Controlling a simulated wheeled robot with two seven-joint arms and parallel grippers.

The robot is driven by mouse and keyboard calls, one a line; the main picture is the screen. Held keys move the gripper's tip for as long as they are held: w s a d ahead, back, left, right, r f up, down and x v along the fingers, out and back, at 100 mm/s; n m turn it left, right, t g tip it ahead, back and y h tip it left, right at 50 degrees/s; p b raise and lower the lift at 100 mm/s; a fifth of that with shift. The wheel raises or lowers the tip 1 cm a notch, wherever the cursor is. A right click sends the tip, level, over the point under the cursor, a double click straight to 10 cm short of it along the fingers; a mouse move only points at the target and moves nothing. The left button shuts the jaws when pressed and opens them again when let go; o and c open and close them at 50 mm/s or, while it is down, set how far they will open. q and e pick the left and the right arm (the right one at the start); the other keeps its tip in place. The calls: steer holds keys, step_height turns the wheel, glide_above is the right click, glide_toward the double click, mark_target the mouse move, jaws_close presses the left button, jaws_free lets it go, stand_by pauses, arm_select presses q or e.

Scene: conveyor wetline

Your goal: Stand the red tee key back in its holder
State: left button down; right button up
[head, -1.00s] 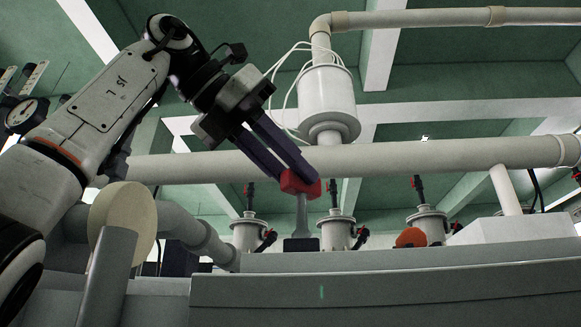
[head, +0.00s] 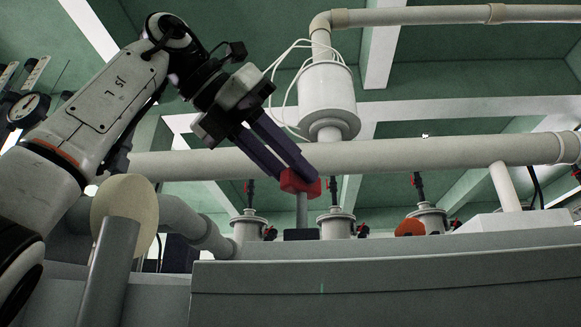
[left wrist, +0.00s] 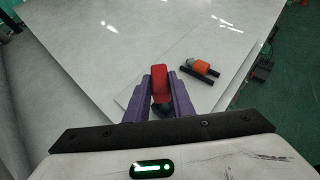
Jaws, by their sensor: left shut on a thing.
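The red tee key (head: 300,182) has a red cross handle and a grey shaft that points straight down. My left gripper (head: 302,177) is shut on the red handle, which also shows between the purple fingers in the left wrist view (left wrist: 159,78). The dark block (head: 301,235) directly under the key looks like its holder. The shaft's lower end meets the block's top in the head view; how deep it sits is hidden. A dark shape shows below the handle in the left wrist view. My right gripper is in neither view.
A grey counter (head: 400,275) spans the front. An orange-and-black item (left wrist: 203,64) lies to the right of the key on the pale top. White canisters (head: 336,225) and a long pipe (head: 400,157) stand behind.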

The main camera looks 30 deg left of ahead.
arm_select(q)
steer(key=c, duration=1.5)
jaws_free()
steer(key=shift+o, duration=0.2)
steer(key=shift+s+r, duration=0.2)
steer(key=p+v, duration=0.3)
steer(key=v, duration=0.6)
steer(key=shift+s+a, duration=0.2)
steer(key=shift+s, duration=0.2)
